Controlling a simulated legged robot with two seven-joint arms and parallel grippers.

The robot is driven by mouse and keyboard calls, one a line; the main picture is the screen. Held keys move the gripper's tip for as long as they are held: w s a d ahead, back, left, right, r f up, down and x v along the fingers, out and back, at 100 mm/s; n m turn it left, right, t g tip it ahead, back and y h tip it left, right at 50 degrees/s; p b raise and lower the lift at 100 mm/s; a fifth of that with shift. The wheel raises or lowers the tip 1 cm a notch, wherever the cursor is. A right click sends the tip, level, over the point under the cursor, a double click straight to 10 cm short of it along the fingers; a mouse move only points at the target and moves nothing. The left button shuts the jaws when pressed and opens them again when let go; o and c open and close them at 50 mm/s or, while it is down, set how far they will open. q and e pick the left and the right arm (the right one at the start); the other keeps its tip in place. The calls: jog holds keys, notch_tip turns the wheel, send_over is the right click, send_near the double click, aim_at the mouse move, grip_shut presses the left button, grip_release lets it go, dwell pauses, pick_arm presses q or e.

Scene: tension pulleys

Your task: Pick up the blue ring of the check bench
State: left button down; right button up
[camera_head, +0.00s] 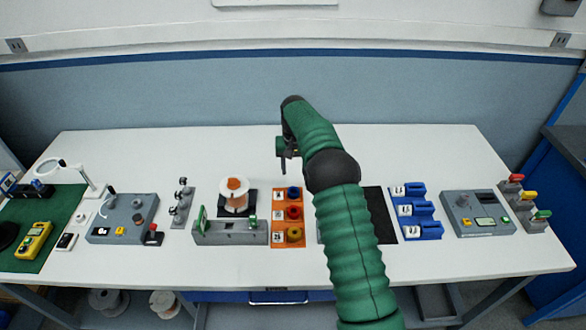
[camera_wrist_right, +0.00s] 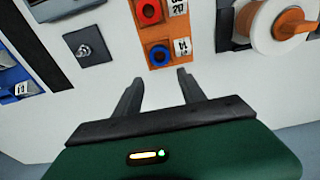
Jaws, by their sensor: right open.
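The blue ring (camera_head: 293,193) sits at the far end of an orange tray (camera_head: 278,208) on the white bench. It also shows in the right wrist view (camera_wrist_right: 160,54), around a dark centre and beside a white label. My right gripper (camera_head: 285,152) is over the bench behind the tray. In the right wrist view its two fingers (camera_wrist_right: 158,76) are apart with nothing between them, and the blue ring shows just beyond the fingertips. My left gripper is not in view.
A red ring (camera_head: 293,212) and a yellow ring (camera_head: 294,235) share the orange tray. A spool (camera_head: 234,189) stands to the left, and blue holders (camera_head: 421,210) are to the right. The back strip of the white bench (camera_head: 210,150) is clear.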

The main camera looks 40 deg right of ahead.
jog(key=o, duration=0.5)
jog(key=shift+c, duration=0.2)
jog(key=shift+o, duration=0.8)
jog(key=shift+a, duration=0.1)
jog(key=shift+a+r, duration=0.1)
jog(key=shift+a, duration=0.1)
